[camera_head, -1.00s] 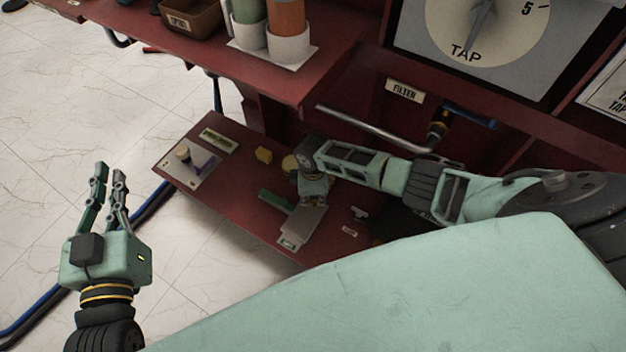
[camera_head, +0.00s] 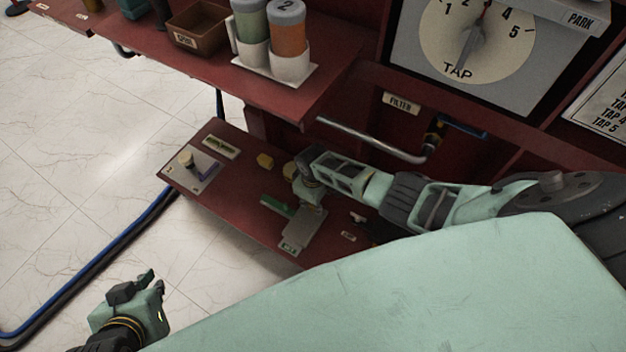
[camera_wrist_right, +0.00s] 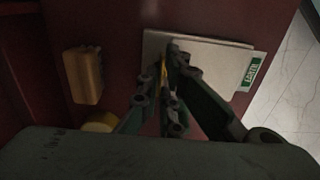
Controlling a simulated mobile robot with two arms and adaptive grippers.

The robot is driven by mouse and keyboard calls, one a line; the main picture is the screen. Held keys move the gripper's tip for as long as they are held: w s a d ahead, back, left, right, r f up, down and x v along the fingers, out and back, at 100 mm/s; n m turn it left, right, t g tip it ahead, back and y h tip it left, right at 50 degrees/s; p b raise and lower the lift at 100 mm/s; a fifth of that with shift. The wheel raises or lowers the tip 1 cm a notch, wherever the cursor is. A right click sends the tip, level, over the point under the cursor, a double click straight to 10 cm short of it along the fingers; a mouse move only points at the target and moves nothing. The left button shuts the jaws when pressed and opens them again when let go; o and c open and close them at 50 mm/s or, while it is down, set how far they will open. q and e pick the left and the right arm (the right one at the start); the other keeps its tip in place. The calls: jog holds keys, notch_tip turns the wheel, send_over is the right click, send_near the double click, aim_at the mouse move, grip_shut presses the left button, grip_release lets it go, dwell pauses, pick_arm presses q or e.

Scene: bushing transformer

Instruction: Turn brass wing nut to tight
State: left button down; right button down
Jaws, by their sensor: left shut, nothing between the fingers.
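The light grey plate (camera_head: 298,236) on the low red shelf also shows in the right wrist view (camera_wrist_right: 215,62), with a green "EARTH" label. A small brass-coloured sliver (camera_wrist_right: 163,70), which may be the brass wing nut, shows between the fingers of my right gripper (camera_wrist_right: 168,65) over the plate's left part. Most of it is hidden by the fingers, and I cannot tell whether they grip it. In the head view the right gripper (camera_head: 306,192) points down at the plate, its fingertips mostly hidden. My left gripper (camera_head: 146,280) is shut and empty at the lower left, away from the shelf.
The upper shelf holds two canisters (camera_head: 268,35) and a brown bin (camera_head: 195,28). The TAP dial (camera_head: 470,45) is upper right.

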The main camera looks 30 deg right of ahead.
aim_at(313, 206)
dwell(0.3)
jog(key=c, duration=2)
grip_release()
jog(key=shift+r, duration=0.1)
notch_tip(313, 206, up, 12)
jog(key=shift+f, duration=0.1)
